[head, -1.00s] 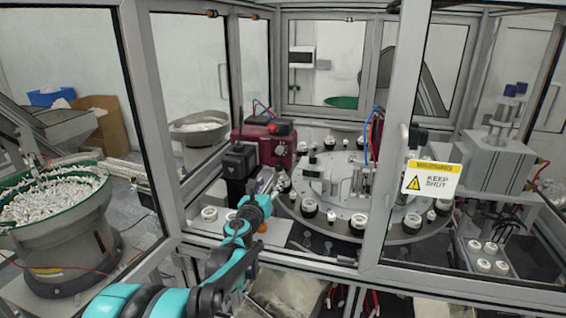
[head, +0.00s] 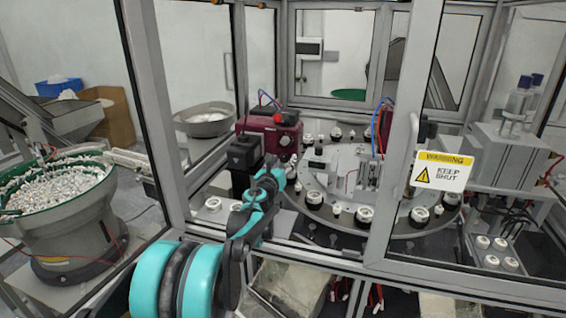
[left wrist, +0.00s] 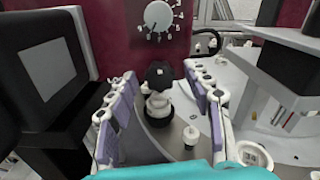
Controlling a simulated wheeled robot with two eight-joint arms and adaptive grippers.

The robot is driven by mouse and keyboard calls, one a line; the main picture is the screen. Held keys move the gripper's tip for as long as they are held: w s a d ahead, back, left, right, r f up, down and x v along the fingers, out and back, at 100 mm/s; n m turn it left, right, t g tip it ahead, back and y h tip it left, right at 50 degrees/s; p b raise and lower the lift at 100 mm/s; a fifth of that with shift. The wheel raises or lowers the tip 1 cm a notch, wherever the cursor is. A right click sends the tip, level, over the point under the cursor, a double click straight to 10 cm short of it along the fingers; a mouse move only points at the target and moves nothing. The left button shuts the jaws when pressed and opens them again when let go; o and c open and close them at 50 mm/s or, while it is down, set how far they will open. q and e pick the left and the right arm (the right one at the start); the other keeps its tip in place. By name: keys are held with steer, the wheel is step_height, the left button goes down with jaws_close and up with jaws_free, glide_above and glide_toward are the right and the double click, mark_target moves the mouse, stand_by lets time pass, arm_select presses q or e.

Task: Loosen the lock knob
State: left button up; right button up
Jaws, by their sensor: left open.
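A black round knob (left wrist: 160,74), which looks like the lock knob, sits below the white numbered dial (left wrist: 158,16) of a maroon housing. The maroon housing also shows in the head view (head: 262,128), but the knob cannot be made out there. My left gripper (head: 284,170) is inside the cell, in front of the housing. In the left wrist view its two purple-padded fingers (left wrist: 163,84) are open, one to each side of the knob, with gaps between. I cannot tell how far the fingertips are from the knob. My right gripper is not in view.
A white fitting (left wrist: 157,106) and a small white cap piece (left wrist: 191,137) stand below the knob. A black box (left wrist: 48,62) is close on the left. The rotary table (head: 340,222) carries several caps. The cell's frame post (head: 400,140) stands to the right.

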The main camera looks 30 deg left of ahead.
arm_select(q)
steer(key=c, duration=1.2)
steer(key=shift+o, duration=0.2)
